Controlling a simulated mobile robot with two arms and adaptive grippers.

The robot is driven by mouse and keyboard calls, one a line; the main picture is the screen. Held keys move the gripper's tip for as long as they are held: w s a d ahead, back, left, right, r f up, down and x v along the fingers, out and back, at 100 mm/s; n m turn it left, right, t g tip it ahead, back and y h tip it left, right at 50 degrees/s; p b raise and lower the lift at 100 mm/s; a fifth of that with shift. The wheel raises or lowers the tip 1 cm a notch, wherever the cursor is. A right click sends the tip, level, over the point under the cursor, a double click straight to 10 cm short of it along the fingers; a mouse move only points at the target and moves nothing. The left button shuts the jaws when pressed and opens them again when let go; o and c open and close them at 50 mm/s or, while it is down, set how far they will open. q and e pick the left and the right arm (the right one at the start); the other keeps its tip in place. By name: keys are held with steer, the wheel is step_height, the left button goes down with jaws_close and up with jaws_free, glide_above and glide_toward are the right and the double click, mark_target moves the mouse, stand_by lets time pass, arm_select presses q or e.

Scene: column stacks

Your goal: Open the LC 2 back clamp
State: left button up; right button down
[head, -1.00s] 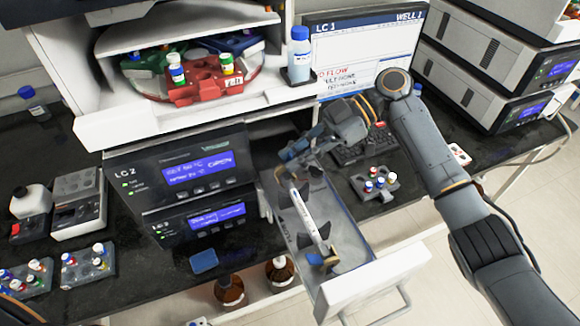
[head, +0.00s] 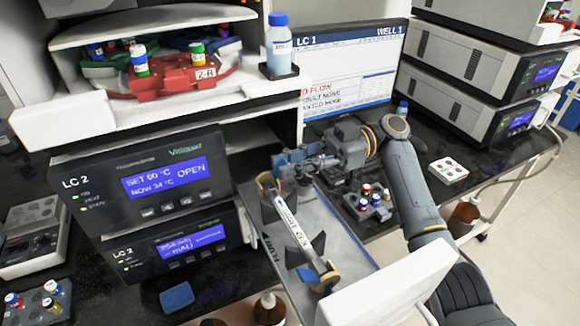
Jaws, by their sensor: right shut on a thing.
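The LC 2 module (head: 150,185) has its drawer (head: 345,245) pulled out toward the front right. A white labelled column (head: 298,228) lies lengthwise in the drawer, between dark fins. The tan back clamp (head: 265,184) is at the column's far end, and the front clamp (head: 326,277) is at its near end. My right gripper (head: 290,168) comes in from the right over the drawer's back end. It is shut at the back clamp; the gripped part is mostly hidden by the fingers. My left gripper is out of view.
A blue-capped bottle (head: 281,47) stands on the shelf above, beside the red vial rack (head: 165,78). A small vial rack (head: 368,203) stands right of the drawer, near the LC 1 monitor (head: 345,65). A blue sponge-like block (head: 177,297) lies in front of LC 2.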

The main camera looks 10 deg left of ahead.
steer(key=c, duration=1.2)
jaws_free()
steer(key=shift+d, duration=0.1)
steer(key=v, duration=1.2)
steer(key=shift+f, duration=0.1)
